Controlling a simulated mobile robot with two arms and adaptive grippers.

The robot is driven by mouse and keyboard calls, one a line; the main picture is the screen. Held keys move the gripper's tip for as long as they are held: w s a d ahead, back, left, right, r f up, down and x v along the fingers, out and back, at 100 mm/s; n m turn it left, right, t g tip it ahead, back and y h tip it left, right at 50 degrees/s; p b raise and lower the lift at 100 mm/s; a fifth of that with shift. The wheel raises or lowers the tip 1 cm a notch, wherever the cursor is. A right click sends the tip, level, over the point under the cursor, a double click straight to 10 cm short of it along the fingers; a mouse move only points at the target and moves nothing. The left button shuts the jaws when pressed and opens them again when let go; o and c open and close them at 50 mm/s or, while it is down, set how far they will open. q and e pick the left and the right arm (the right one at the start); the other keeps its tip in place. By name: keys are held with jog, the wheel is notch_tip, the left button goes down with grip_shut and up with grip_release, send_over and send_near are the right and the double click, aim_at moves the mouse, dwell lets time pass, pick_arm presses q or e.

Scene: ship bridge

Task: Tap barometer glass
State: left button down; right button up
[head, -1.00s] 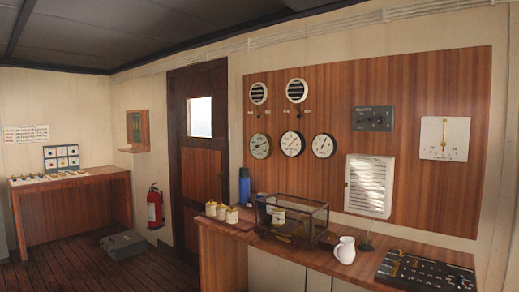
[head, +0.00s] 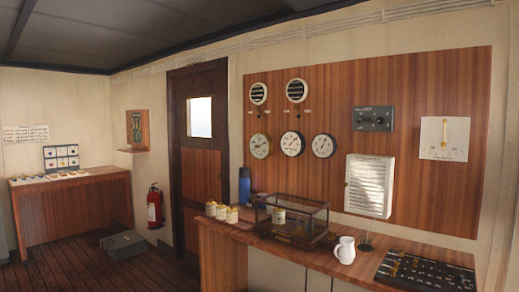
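Three round dials hang in a row on the wooden wall panel in the head view: a left dial (head: 260,145) with a darker, yellowish rim, a middle dial (head: 292,144) and a right dial (head: 323,145). Their lettering is too small to read, so I cannot tell which one is the barometer. All three faces are unobstructed, above the back of the wooden counter. Neither of my grippers is in view.
The wooden counter (head: 222,232) below the panel carries a blue flask (head: 244,186), several small jars, a glass case (head: 292,218), a white jug (head: 345,250) and a black control board (head: 425,273). A fire extinguisher (head: 154,207) and a grey case (head: 123,245) are at left. Some floor there is clear.

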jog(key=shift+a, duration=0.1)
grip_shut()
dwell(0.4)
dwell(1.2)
